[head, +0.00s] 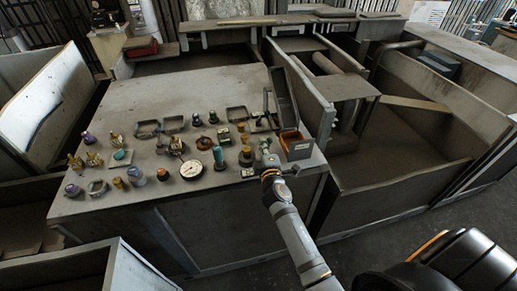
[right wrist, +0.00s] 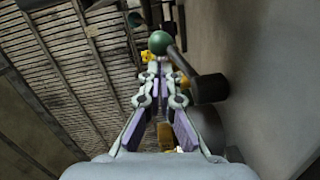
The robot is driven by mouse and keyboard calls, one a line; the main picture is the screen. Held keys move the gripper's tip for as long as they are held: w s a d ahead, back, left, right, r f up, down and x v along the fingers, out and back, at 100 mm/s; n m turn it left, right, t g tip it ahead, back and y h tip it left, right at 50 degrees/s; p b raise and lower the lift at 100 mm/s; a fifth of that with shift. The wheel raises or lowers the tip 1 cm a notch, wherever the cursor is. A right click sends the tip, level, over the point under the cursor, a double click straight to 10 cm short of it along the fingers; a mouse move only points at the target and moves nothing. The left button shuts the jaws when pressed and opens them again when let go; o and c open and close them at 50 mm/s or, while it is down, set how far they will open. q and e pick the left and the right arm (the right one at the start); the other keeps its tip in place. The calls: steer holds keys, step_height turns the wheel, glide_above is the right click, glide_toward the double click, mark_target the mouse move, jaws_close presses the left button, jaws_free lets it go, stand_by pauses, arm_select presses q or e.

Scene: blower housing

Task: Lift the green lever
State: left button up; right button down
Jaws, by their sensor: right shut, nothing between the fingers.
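In the right wrist view, a round green knob (right wrist: 160,42) shows just beyond the fingertips of my right gripper (right wrist: 160,75). A dark cylinder on a thin rod (right wrist: 210,88) is just right of the fingers; I cannot tell whether it belongs to the same lever. My right gripper is shut and empty. In the head view, my right gripper (head: 270,160) is at the right front of the grey panel, beside an orange-rimmed box. A green upright handle (head: 218,157) stands to its left, apart from it. My left gripper is not in view.
The grey panel (head: 150,105) carries several knobs and fittings, a white dial gauge (head: 191,169) and the orange-rimmed box (head: 296,145). A raised dark plate (head: 285,98) stands behind the box. The panel's rear left part is clear. Open grey bins (head: 400,165) lie to the right.

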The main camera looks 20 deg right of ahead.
steer(key=shift+s+a, duration=0.2)
steer(key=v, duration=0.7)
steer(key=shift+s, duration=0.1)
steer(key=shift+d, duration=0.1)
